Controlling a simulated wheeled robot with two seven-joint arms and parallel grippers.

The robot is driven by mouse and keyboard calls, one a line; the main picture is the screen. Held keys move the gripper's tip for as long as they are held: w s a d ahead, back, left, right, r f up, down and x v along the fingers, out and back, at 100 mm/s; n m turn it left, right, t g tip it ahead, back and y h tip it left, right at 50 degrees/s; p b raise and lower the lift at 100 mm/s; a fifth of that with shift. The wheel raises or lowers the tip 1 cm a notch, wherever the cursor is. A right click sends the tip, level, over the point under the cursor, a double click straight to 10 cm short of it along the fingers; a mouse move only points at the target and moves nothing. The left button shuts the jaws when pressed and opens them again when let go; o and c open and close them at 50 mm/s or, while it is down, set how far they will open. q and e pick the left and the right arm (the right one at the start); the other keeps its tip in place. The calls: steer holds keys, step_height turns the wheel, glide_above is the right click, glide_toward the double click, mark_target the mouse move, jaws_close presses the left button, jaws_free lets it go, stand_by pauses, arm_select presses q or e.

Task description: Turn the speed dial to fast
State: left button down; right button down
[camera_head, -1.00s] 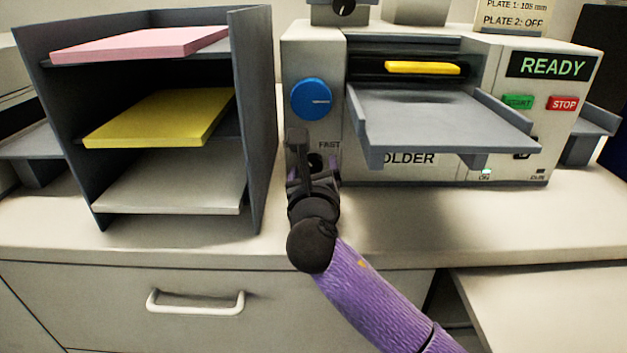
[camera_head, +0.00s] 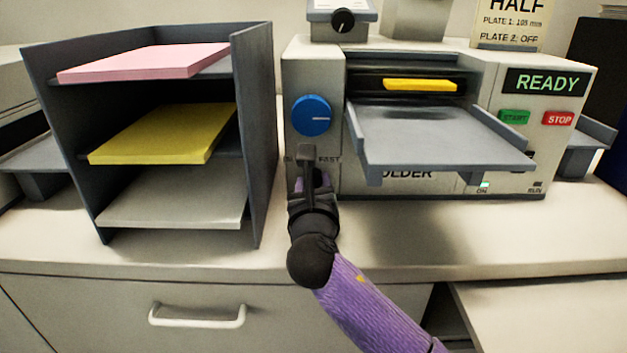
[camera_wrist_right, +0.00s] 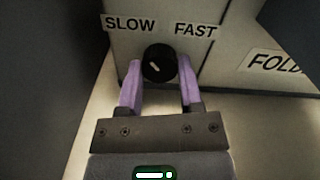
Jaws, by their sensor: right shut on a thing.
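The speed dial (camera_wrist_right: 160,64) is a small round black knob with a white mark, low on the folder machine's front (camera_head: 370,186). The mark slants toward the upper left, on the side of the SLOW label (camera_wrist_right: 130,23); the FAST label (camera_wrist_right: 195,29) is at the upper right. My right gripper (camera_wrist_right: 161,66) has its purple fingers on both sides of the dial and is shut on it. In the head view my right gripper (camera_head: 314,178) covers the dial. My left gripper is not in view.
A large blue knob (camera_head: 311,115) sits above the dial. A grey tray (camera_head: 430,140) juts out on the right. A paper rack (camera_head: 262,150) stands close on the left. A READY display (camera_head: 545,82) is lit. The counter in front (camera_head: 420,245) is clear.

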steer(key=m+p, duration=0.2)
steer(key=m, duration=0.1)
steer(key=shift+r, duration=0.1)
steer(key=shift+m+p, duration=0.4)
steer(key=shift+m, duration=0.9)
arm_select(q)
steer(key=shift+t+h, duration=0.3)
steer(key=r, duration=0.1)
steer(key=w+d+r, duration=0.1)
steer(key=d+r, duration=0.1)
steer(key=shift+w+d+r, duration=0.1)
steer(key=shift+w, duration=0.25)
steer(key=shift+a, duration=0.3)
arm_select(e)
steer(key=shift+m, duration=0.3)
steer(key=shift+c, duration=1.2)
jaws_free()
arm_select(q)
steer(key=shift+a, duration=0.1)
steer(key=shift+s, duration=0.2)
